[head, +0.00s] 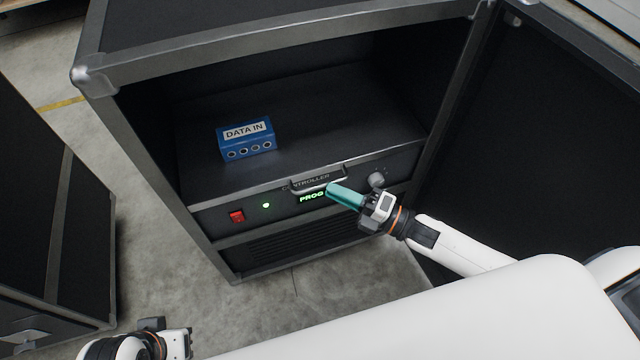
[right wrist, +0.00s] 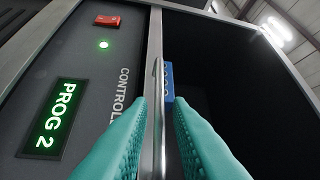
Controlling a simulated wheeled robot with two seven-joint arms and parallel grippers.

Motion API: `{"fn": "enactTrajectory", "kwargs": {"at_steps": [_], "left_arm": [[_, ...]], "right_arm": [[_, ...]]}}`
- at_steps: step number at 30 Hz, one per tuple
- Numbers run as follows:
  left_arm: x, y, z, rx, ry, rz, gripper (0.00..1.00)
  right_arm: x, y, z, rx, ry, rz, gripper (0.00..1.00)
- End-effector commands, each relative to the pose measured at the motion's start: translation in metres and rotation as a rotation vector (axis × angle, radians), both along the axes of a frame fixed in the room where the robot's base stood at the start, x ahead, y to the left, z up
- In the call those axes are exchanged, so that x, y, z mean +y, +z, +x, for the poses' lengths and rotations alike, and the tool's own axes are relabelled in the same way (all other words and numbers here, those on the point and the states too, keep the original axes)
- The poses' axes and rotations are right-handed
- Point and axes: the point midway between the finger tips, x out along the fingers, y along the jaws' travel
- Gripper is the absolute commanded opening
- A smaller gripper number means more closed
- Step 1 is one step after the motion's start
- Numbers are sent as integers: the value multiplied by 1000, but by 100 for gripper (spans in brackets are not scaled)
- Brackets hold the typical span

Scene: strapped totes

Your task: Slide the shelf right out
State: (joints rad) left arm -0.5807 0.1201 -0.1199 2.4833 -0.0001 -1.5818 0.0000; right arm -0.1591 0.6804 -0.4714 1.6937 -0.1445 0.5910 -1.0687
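The shelf (head: 313,103) is a dark board with a grey CONTROLLER front panel (head: 217,215), inside an open black case (head: 190,62). The panel sits about level with the case front. A blue DATA IN box (head: 247,143) stands on the shelf. A metal handle (head: 318,180) runs along the panel's top edge; it also shows in the right wrist view (right wrist: 158,110). My right gripper (head: 332,188) has its teal fingers on either side of the handle, with small gaps in the right wrist view (right wrist: 160,112). My left gripper (head: 180,341) is low at the left, fingers unclear.
The panel has a red switch (head: 237,217), a green light, a green PROG display (head: 312,197) and a knob (head: 376,179). A vented panel (head: 310,237) is below. The open door (head: 540,130) stands at right. Another black case (head: 40,200) stands at left, with concrete floor between.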

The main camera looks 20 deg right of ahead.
Motion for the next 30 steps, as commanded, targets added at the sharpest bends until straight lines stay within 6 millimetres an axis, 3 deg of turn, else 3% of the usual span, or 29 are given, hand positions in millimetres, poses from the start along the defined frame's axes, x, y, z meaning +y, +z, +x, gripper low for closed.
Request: {"fn": "enactTrajectory", "kwargs": {"at_steps": [7, 19, 23, 30], "left_arm": [[0, -4, 0, 1, 0, 0, 31], [0, -4, 0, 1, 0, 0, 31], [0, -4, 0, 1, 0, 0, 31], [0, -4, 0, 1, 0, 0, 31]], "right_arm": [[27, 5, 25, -1, -1, 1, 18], [33, 6, 30, 2, -1, -1, 18], [33, 6, 30, 2, -1, -1, 0], [32, 5, 30, 2, -1, -1, 0]]}}
